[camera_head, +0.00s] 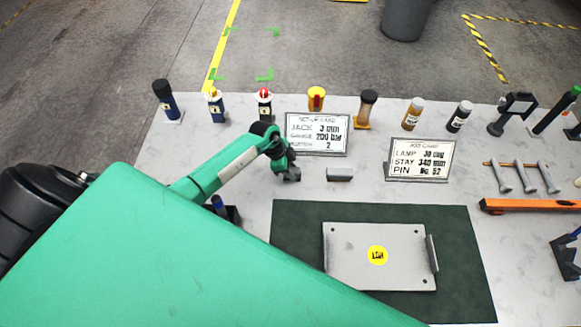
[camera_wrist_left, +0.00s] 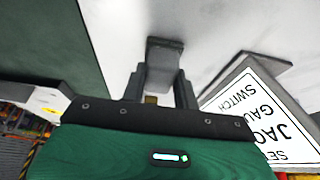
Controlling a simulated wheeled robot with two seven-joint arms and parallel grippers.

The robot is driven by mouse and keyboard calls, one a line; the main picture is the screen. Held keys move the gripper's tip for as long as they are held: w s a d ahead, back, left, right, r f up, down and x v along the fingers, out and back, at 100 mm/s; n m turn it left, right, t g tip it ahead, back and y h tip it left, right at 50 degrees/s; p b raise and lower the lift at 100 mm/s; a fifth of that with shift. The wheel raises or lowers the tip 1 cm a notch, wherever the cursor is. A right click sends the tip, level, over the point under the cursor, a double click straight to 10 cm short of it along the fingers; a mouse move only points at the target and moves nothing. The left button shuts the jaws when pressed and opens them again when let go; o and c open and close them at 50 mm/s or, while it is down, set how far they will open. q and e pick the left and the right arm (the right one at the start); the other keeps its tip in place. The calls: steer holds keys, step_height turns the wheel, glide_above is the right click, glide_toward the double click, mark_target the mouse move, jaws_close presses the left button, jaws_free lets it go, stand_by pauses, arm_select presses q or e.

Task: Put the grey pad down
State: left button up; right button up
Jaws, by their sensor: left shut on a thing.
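I cannot tell whether the pad touches the table. In the head view the held pad is hard to make out against the fingers. A similar small grey block (camera_head: 339,175) lies on the table to the gripper's right, apart from it. My right gripper is not in view.
The set-up card (camera_head: 317,133) stands close by the gripper; the job card (camera_head: 421,158) is further right. A grey plate (camera_head: 350,255) with a yellow label lies on the green mat (camera_head: 300,215). Several bottles line the back edge. Bare table (camera_head: 180,155) shows left of the gripper.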

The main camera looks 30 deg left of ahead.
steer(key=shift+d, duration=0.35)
arm_select(q)
steer(key=shift+f, duration=0.2)
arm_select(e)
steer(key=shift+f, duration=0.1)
arm_select(q)
steer(key=o, duration=1)
steer(key=shift+r, duration=0.1)
